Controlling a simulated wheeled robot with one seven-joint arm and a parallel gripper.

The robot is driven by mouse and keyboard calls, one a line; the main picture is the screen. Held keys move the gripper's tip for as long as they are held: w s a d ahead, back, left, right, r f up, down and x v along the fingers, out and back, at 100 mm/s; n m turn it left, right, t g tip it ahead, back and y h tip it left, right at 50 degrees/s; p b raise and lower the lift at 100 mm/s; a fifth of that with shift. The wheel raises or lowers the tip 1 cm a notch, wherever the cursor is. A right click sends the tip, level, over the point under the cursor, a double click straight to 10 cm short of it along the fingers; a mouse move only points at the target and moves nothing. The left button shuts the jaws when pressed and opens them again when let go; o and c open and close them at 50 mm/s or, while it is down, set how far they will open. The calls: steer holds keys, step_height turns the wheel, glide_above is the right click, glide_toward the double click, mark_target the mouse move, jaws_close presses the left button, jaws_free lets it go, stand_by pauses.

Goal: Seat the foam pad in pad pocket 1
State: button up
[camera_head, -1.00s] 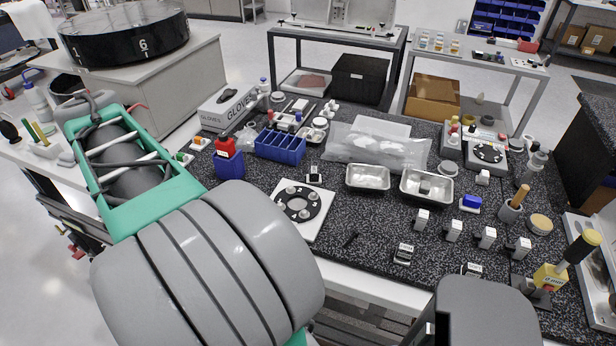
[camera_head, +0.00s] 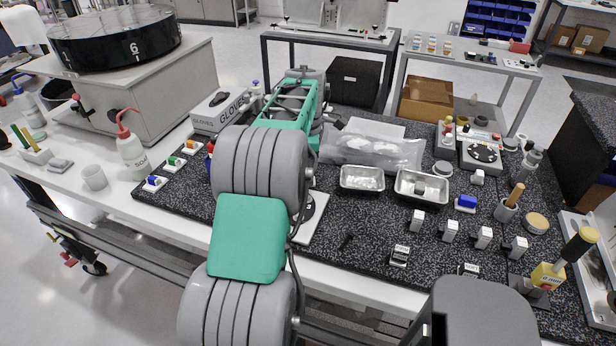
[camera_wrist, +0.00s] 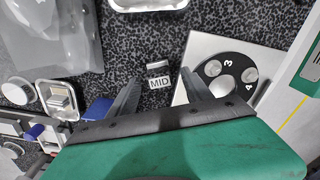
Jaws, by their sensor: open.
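My gripper (camera_wrist: 160,76) is open and empty in the wrist view, its two dark fingers spread. Between and beyond the fingertips lies a small grey piece (camera_wrist: 158,66) with a white label reading MID (camera_wrist: 160,83). It may be the foam pad, but I cannot tell for sure. The fixture's black ring (camera_wrist: 226,72) is just right of the right finger, on a white plate (camera_wrist: 198,45). The numbers 3 and 4 and round silver pieces show on it; pocket 1 is not in view. In the head view my arm hides the gripper and most of the white plate (camera_head: 312,226).
Two metal trays (camera_head: 362,179) (camera_head: 422,188) stand right of my arm. A clear plastic bag (camera_head: 372,150) lies behind them. Several small white blocks (camera_head: 450,230) stand to the right. A labelled holder (camera_head: 400,256) is near the front edge.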

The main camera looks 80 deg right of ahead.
steer(key=shift+f, duration=0.2)
jaws_close()
stand_by(0.5)
